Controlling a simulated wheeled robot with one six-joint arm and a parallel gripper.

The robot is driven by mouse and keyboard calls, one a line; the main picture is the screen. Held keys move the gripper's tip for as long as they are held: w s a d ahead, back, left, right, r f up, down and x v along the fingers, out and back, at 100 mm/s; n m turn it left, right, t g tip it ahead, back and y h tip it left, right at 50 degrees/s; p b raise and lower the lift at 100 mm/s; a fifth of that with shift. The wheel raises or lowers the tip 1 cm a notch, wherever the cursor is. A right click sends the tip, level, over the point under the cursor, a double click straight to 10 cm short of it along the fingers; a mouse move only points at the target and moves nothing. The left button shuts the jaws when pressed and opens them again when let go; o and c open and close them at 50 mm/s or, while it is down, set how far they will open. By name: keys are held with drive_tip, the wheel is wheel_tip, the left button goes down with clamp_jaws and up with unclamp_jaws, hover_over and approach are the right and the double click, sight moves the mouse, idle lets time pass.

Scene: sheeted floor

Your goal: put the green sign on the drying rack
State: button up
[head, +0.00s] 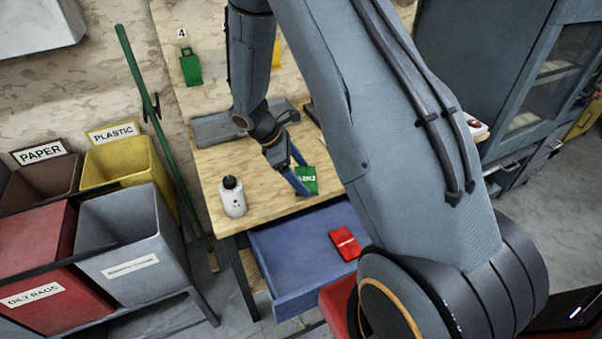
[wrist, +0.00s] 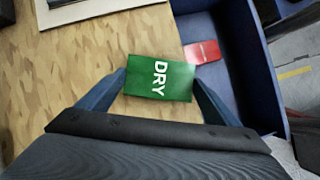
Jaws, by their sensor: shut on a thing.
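The green sign (head: 308,183) with white lettering is between the fingers of my gripper (head: 299,177), over the front part of the wooden workbench. In the wrist view the sign (wrist: 160,90) reads "DRY", and the blue fingers of my gripper (wrist: 160,79) press on its left and right edges. The bench top lies beneath it; I cannot tell whether the sign touches the wood. I cannot make out a drying rack for certain. A grey flat thing (head: 212,129) lies at the back of the bench, partly behind my arm.
A white bottle with a black cap (head: 232,197) stands at the bench's front left. A blue drawer (head: 284,262) is open below, with a red sign-like card (head: 345,243) inside. Labelled bins, including a grey one (head: 137,262), stand left. A green pole (head: 159,130) leans between bins and bench.

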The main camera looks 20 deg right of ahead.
drive_tip(key=shift+f+b, duration=0.35)
drive_tip(key=shift+f, duration=0.25)
drive_tip(key=o, duration=0.9)
drive_tip(key=b+v, duration=0.1)
drive_tip(key=v, duration=0.5)
drive_tip(key=shift+a+r+b, duration=0.1)
drive_tip(key=shift+r+b, duration=0.1)
drive_tip(key=shift+b, duration=0.15)
drive_tip(key=shift+v, duration=0.8)
